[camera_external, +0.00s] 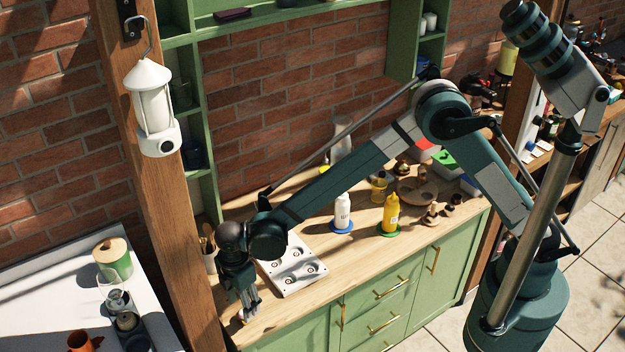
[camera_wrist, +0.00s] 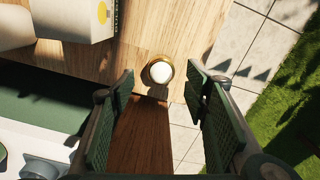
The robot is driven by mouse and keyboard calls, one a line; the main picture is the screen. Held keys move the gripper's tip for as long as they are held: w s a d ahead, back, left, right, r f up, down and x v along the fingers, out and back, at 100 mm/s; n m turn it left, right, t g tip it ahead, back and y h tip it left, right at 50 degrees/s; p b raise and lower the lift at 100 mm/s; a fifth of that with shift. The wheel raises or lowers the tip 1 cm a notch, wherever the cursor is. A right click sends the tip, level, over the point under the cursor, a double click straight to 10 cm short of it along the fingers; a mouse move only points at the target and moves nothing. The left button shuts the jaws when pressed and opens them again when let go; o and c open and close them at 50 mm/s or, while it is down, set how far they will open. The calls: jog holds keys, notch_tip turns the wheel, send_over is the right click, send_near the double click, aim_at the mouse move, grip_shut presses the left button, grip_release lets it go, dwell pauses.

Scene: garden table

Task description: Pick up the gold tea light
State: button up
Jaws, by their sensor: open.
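The gold tea light (camera_wrist: 158,71) shows in the wrist view as a round gold cup with a white top. It sits on the wooden counter (camera_wrist: 185,22) close to the counter's edge. My gripper (camera_wrist: 162,88) is open, with one finger on each side in the wrist view, and nothing is between the fingers. The tea light lies just beyond the fingertips, roughly centred between them. In the external view my gripper (camera_external: 244,308) points down over the left end of the counter. A small pale object shows below it there, mostly hidden, and I cannot tell if it is the tea light.
A white bottle (camera_external: 342,212) and a yellow bottle (camera_external: 390,213) stand farther right. A wooden post (camera_external: 165,200) rises close on the left. Pale boxes (camera_wrist: 65,20) show at the wrist view's upper left.

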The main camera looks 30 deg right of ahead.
jog(key=shift+f, duration=0.15)
jog(key=shift+s+f, duration=0.1)
jog(key=shift+f, duration=2.35)
jog(key=shift+c, duration=0.6)
jog(key=c, duration=0.9)
